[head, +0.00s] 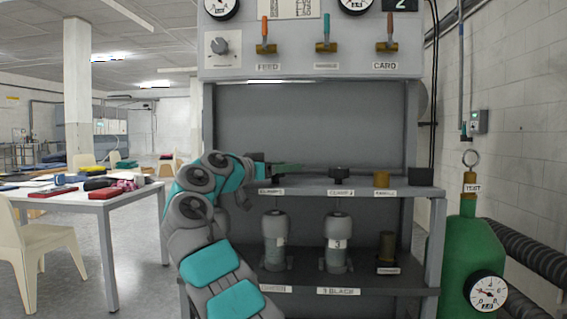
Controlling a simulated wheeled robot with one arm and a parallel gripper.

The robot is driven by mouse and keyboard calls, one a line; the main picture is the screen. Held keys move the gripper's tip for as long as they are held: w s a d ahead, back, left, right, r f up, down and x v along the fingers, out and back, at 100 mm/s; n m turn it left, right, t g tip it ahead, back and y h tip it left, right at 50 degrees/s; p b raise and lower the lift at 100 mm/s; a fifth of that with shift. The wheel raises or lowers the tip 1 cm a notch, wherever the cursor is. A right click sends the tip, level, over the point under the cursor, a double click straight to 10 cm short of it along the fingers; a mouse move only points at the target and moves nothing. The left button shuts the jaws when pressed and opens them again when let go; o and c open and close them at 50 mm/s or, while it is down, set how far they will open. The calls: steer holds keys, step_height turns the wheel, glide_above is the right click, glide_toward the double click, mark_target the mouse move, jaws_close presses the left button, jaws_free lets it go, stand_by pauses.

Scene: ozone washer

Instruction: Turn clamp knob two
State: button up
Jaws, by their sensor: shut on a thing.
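Clamp knob two (339,174) is a black knob on the shelf, above the label reading CLAMP 2. My gripper (272,168) is at the shelf's left part, above the left clamp label (271,191), to the left of knob two and apart from it. A slim dark green piece (289,169) sticks out to the right from my gripper, towards knob two. My gripper is shut on it, though the fingers are small and dark and the grip is hard to make out. Clamp knob one cannot be made out clearly behind the gripper.
A brass fitting (382,179) and a black block (421,177) stand right of knob two. Two grey canisters (338,243) are on the lower shelf. Valve levers (326,40) are on the panel above. A green gas cylinder (462,255) stands at the right, a cluttered table (85,200) at the left.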

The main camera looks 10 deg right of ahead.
steer(key=o, duration=1.4)
steer(key=shift+b+v, duration=0.4)
steer(key=shift+v, duration=3.5)
steer(key=shift+w+f, duration=0.1)
